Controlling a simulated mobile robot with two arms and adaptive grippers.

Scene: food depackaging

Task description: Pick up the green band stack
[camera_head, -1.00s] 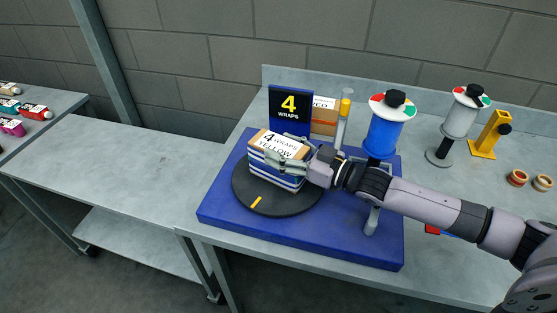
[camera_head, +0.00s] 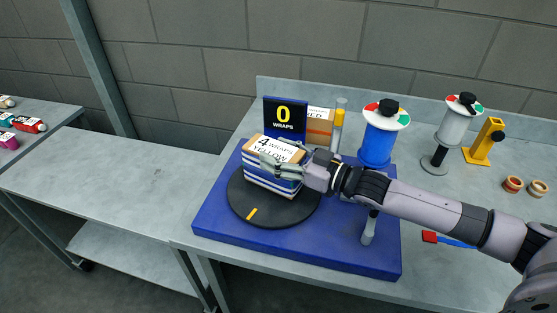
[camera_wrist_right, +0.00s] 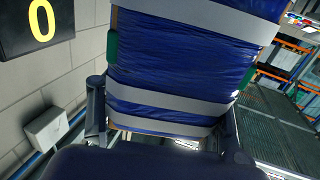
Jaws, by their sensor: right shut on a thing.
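The box stack (camera_head: 273,183) at the turntable (camera_head: 251,211) is wrapped in blue film with pale bands, and its top label reads "4 WRAPS YELLOW". In the right wrist view the wrapped stack (camera_wrist_right: 180,60) fills the middle, with small green patches at its side edges. My right gripper (camera_head: 282,167) is shut on the stack, with its fingers on either side. The stack looks upright and slightly raised, but its underside is hidden, so I cannot tell the gap. My left gripper is not in view.
The turntable sits on a blue base (camera_head: 330,250). Behind stand a sign reading "0 WRAPS" (camera_head: 285,118), an orange-brown box (camera_head: 318,130) and a blue film roll (camera_head: 377,147). A grey roll (camera_head: 454,127) and yellow stand (camera_head: 484,143) are to the right. The left bench (camera_head: 120,180) is clear.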

